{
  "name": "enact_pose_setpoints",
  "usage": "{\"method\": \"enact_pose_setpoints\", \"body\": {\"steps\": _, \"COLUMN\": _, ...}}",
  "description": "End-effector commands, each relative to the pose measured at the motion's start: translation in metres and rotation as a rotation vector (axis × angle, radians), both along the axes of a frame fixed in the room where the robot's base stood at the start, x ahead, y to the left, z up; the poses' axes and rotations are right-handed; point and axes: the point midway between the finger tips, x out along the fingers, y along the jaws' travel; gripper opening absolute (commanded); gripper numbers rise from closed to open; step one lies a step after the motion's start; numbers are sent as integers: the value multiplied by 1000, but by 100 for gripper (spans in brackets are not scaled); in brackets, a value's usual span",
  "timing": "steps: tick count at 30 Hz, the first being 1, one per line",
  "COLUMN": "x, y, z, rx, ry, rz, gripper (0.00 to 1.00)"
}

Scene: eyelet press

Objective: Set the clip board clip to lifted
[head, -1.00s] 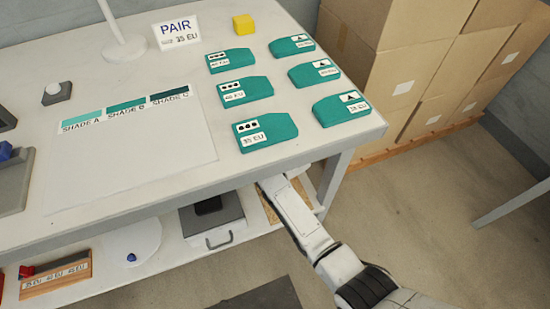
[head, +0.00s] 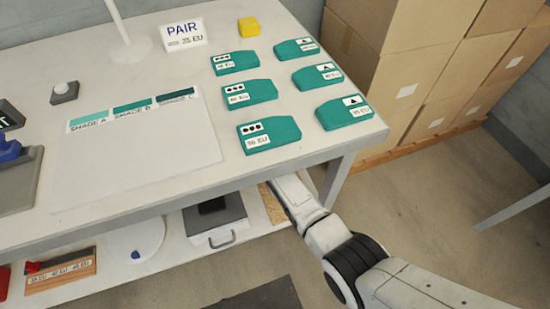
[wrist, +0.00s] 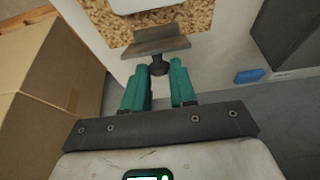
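The clip board (wrist: 122,33) is a speckled brown board with a white sheet (wrist: 135,4) on it, at the top of the wrist view. Its grey metal clip (wrist: 162,40) runs across the near edge, with a dark knob (wrist: 158,66) below it. My gripper (wrist: 160,68) has two teal fingers, apart, one on each side of the knob near their tips. I cannot tell whether they touch it. In the head view a strip of the board (head: 271,203) shows on the lower shelf. My gripper is hidden under the table top there.
The white table top (head: 240,178) overhangs the shelf and my arm. A grey box with a handle (head: 217,226) stands left of the board. A blue item (wrist: 249,76) lies to the right in the wrist view. Cardboard boxes (head: 400,70) stand right of the table.

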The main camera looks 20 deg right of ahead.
Motion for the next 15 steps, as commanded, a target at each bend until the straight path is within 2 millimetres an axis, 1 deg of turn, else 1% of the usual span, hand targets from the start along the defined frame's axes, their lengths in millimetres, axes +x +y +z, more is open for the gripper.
{"method": "enact_pose_setpoints", "body": {"steps": 1, "x": 0, "y": 0, "z": -1, "rx": 0, "ry": 1, "rz": 0, "gripper": 31}}
{"method": "enact_pose_setpoints", "body": {"steps": 6, "x": 0, "y": 0, "z": 0, "rx": 0, "ry": 0, "rz": 0, "gripper": 48}}
{"method": "enact_pose_setpoints", "body": {"steps": 15, "x": -1, "y": 0, "z": 2, "rx": 0, "ry": 0, "rz": 0, "gripper": 48}}
